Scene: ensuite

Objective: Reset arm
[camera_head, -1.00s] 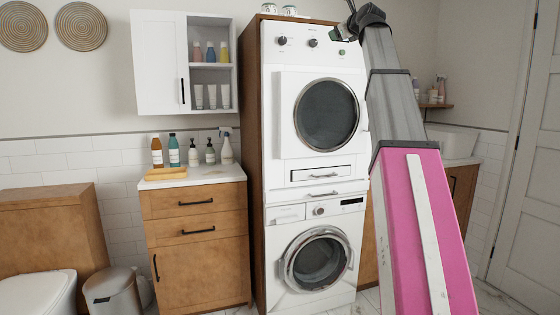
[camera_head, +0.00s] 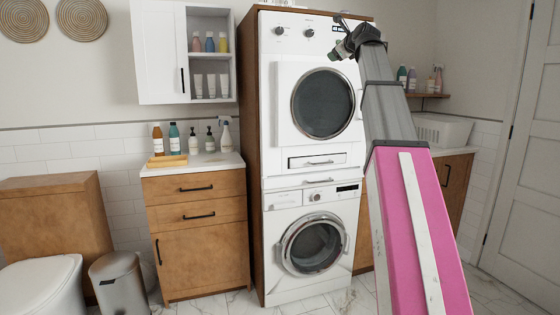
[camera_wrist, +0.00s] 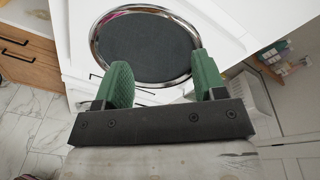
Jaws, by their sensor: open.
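My arm, pink and grey, rises on the right of the head view. My gripper (camera_head: 339,50) is at its top end, in front of the upper right part of the dryer. In the wrist view my gripper (camera_wrist: 158,85) shows two green fingers standing wide apart with nothing between them. The round dark door of the upper machine (camera_wrist: 145,45) lies beyond the fingers, and I see no contact with it.
The stacked upper machine (camera_head: 325,103) and washer (camera_head: 314,245) stand in a wooden housing. A wooden cabinet (camera_head: 205,240) with several bottles is left of them. A bin (camera_head: 120,285) and toilet (camera_head: 45,285) are at lower left.

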